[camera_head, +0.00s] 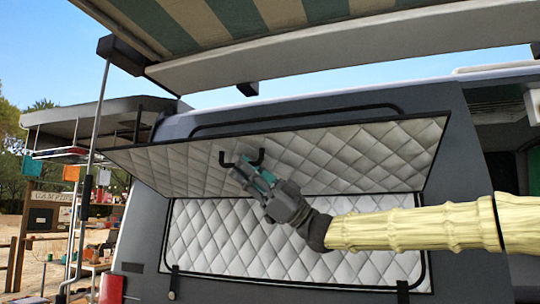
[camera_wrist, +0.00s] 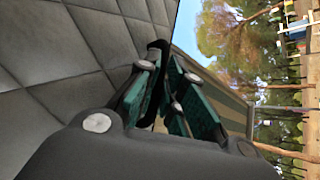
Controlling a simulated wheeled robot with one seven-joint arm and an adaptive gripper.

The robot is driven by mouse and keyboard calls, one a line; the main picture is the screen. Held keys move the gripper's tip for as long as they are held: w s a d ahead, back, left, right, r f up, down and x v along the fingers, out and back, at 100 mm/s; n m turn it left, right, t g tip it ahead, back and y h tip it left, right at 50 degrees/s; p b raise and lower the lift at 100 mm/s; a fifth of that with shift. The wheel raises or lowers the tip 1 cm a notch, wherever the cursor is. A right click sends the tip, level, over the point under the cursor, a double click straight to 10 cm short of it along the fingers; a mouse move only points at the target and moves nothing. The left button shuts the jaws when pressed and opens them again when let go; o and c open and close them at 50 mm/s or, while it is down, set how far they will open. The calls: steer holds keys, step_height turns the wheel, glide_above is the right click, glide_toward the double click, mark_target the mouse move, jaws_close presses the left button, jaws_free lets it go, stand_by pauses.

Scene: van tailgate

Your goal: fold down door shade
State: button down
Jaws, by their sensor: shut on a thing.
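The door shade (camera_head: 360,155) is a silver-grey quilted panel with a dark rim on the side of the van. It sticks up and outward above a second quilted surface (camera_head: 220,235) set in a black frame. A dark bracket-shaped handle (camera_head: 228,161) sits on the shade's face. My gripper (camera_head: 250,173) reaches it from the lower right, its teal fingers shut on the handle. In the wrist view the fingers (camera_wrist: 168,98) close around the black handle (camera_wrist: 158,52), with the quilted shade (camera_wrist: 60,45) at left. The fingers hide part of the handle.
A striped awning (camera_head: 260,20) with a pale front bar hangs overhead. A thin metal pole (camera_head: 92,150) stands at left. Two dark latches (camera_head: 173,283) (camera_head: 403,290) sit at the lower frame. A campsite with a wooden sign (camera_head: 50,197) lies beyond at left.

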step_height(320, 180, down, 14)
steer(key=w+n+g+h+b, duration=0.1)
steer(key=n+g+h+b, duration=0.1)
steer(key=n+b, duration=0.3)
steer(key=shift+d+g, duration=0.3)
steer(key=shift+g, duration=0.5)
steer(key=shift+w+r, duration=0.1)
steer(key=shift+w, duration=0.05)
steer(key=c, duration=1.9)
jaws_free()
steer(key=shift+o, duration=0.4)
steer(key=shift+w+d, duration=0.1)
steer(key=shift+w, duration=0.1)
steer(key=shift+s, duration=0.1)
